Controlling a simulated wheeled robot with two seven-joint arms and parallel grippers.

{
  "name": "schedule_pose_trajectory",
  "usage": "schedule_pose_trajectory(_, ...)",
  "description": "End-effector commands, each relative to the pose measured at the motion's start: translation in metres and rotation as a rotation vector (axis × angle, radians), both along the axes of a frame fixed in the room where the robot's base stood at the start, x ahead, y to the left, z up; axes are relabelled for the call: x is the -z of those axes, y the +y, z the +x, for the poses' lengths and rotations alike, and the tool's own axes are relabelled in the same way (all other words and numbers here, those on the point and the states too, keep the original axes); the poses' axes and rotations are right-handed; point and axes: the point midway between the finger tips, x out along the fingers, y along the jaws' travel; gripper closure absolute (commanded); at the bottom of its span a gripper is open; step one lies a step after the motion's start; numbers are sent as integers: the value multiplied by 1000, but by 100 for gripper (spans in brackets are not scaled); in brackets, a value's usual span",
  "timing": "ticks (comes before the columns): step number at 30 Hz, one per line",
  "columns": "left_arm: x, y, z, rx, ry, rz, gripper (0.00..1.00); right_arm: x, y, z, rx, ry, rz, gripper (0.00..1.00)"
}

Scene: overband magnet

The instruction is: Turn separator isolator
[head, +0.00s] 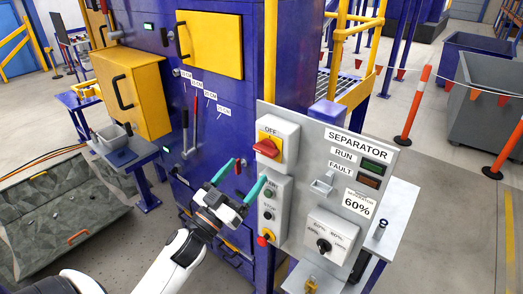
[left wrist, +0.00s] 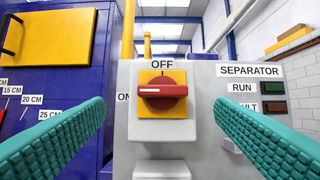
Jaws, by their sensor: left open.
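The separator isolator is a red rotary handle (head: 266,148) on a yellow plate, on a grey box at the upper left of the separator panel (head: 330,118). In the left wrist view the red handle (left wrist: 162,91) lies horizontal under the label OFF, with ON partly visible at left. My left gripper (head: 240,180) is open and empty, its teal fingers pointing up toward the panel, below and left of the handle in the head view. In the left wrist view the fingers (left wrist: 162,125) stand wide on both sides of the handle, apart from it. My right gripper is not in view.
Below the isolator is a box with push buttons (head: 267,215) and a red knob. A black selector dial (head: 323,245) sits at lower right. The blue machine cabinet (head: 215,110) stands left of the panel. A grey side table (head: 400,210) is at right.

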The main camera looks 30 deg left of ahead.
Motion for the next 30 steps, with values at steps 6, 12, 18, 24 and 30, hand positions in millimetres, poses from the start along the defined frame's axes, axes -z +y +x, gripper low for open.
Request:
schedule_pose_trajectory(6, -21, -3, 39, -1, -1, 2, 22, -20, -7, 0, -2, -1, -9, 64)
schedule_pose_trajectory(12, -26, -5, 60, -2, 0, 1, 22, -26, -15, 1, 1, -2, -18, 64)
schedule_pose_trajectory(18, -26, -5, 64, -2, 2, 2, 22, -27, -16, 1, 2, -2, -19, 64)
schedule_pose_trajectory(24, -26, -5, 64, -1, 2, 1, 27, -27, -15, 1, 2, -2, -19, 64)
schedule_pose_trajectory(30, -26, -5, 64, -1, 2, 1, 59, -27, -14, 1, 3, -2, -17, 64)
